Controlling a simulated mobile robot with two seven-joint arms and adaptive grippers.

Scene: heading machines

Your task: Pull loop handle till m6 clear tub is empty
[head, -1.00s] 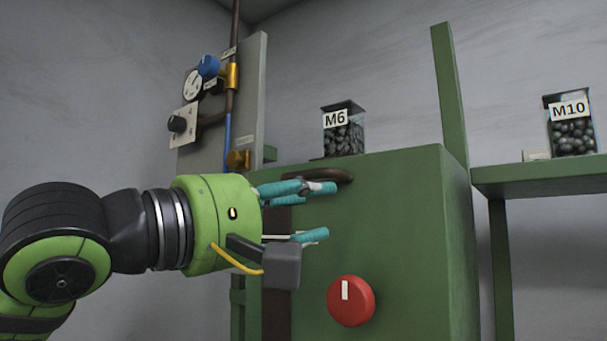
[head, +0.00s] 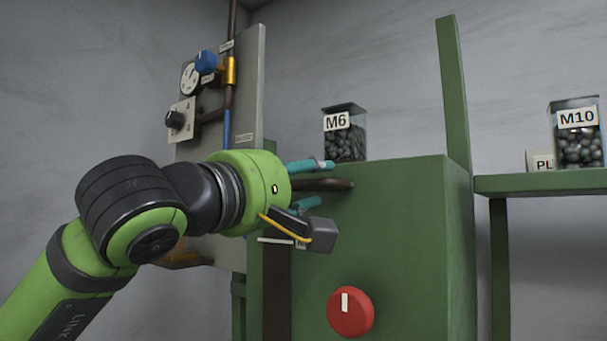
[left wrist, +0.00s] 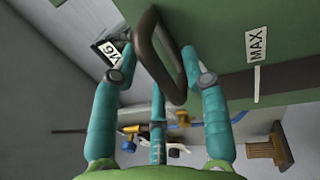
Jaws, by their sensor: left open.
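The M6 clear tub (head: 344,148) stands on top of the green machine cabinet, with dark pieces in it up to about label height. The dark brown loop handle (head: 338,185) sticks out from the cabinet just below its top. My left gripper (head: 316,184) is open, with teal fingers above and below the handle. In the left wrist view, the loop handle (left wrist: 172,60) lies between the open fingers of my left gripper (left wrist: 158,62); I cannot tell whether they touch it. Part of the M6 tub's label (left wrist: 121,53) shows beyond a finger. My right gripper is out of view.
A red knob (head: 350,312) is on the cabinet front below the handle. A panel with a gauge, knobs and pipes (head: 250,85) stands behind my left arm. The M10 tub (head: 577,140) sits on a green shelf at right. A MAX label (left wrist: 257,44) shows on green metal.

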